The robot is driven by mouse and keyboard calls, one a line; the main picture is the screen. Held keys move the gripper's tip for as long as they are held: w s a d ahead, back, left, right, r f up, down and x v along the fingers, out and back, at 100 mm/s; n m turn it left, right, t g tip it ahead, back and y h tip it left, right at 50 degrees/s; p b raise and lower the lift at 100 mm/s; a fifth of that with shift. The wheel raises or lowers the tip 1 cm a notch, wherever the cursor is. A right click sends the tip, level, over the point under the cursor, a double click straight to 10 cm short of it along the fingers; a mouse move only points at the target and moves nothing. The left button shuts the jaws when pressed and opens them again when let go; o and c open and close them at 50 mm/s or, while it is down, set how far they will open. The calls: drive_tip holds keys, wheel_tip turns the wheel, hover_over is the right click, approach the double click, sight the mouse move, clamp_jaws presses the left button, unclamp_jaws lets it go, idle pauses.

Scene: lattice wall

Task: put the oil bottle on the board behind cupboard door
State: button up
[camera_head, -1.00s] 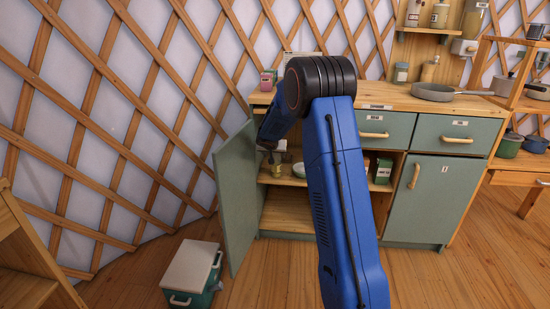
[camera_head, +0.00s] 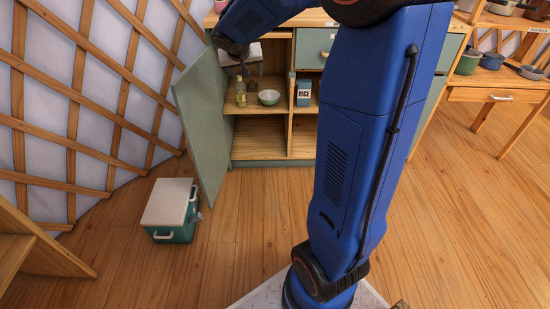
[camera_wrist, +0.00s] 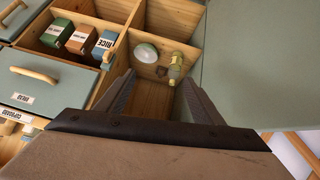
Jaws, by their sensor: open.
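The oil bottle (camera_head: 241,92), greenish-yellow with a pale label, stands on the middle board (camera_head: 258,110) inside the open cupboard bay. It also shows in the wrist view (camera_wrist: 176,68), near the right finger. The green cupboard door (camera_head: 203,120) is swung wide open to the left. My gripper (camera_wrist: 156,86) is open and empty, with its fingers spread in front of the bay. In the head view it hangs just above and behind the bottle, partly dark and hard to make out. I see no clear contact with the bottle.
A pale green bowl (camera_head: 268,97) sits right of the bottle. A divider separates it from a rice box (camera_head: 304,92) and other boxes (camera_wrist: 80,42). The lower compartment looks empty. A white-lidded green cooler (camera_head: 171,205) stands on the floor by the door. Floor in front is clear.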

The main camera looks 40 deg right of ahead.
drive_tip(key=s+a+n+y, duration=0.1)
drive_tip(key=s+a, duration=0.4)
drive_tip(key=s, duration=0.8)
drive_tip(key=s+a+f+n+g+y, duration=0.1)
drive_tip(key=s+a, duration=0.4)
drive_tip(key=s, duration=0.8)
drive_tip(key=s+a+f+n+y, duration=0.1)
drive_tip(key=s+a+n+y, duration=0.2)
drive_tip(key=s, duration=1)
drive_tip(key=a, duration=0.2)
drive_tip(key=shift+s+a+n, duration=0.2)
drive_tip(key=shift+a+n, duration=0.1)
drive_tip(key=shift+f, duration=0.1)
